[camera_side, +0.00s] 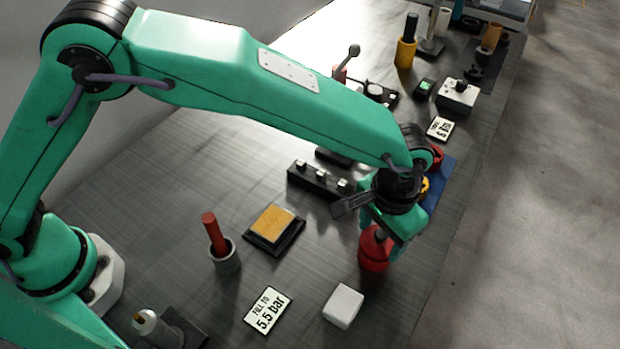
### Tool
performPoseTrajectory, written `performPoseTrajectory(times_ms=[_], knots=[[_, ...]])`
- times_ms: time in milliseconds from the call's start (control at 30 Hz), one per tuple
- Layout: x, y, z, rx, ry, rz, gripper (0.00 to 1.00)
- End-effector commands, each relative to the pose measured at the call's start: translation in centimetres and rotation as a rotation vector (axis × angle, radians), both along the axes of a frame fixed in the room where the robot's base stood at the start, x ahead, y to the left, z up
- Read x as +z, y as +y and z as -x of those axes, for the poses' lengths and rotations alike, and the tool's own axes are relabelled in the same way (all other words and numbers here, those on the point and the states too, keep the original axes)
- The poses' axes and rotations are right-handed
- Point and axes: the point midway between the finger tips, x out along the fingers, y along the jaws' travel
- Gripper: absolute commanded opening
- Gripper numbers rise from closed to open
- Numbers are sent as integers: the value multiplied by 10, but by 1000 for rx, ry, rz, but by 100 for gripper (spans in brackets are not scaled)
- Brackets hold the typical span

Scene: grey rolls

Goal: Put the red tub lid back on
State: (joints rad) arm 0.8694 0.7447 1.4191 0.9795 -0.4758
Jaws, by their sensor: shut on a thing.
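My gripper (382,236) points down at the front right of the table, with its fingers around the grey knob on top of a rounded red thing. This looks like the red tub lid (374,243), and my gripper is shut on it. A red body, seemingly the red tub (373,262), shows right below. I cannot tell whether lid and tub touch or are slightly apart. The fingers and wrist hide part of the knob and the lid's right side.
A white block (343,306) stands close in front of the tub. A black strip with switches (320,181) lies left of my wrist. A blue mat (440,175) with red and yellow things lies behind it. A label card (267,310) and yellow pad (272,223) lie left.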

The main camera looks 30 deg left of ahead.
Motion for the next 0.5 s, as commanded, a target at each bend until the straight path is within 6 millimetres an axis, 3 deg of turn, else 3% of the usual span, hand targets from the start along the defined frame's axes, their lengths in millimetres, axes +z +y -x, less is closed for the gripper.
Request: performPoseTrajectory(times_ms=[500], knots=[[-11,0,0,0,1,0,38]])
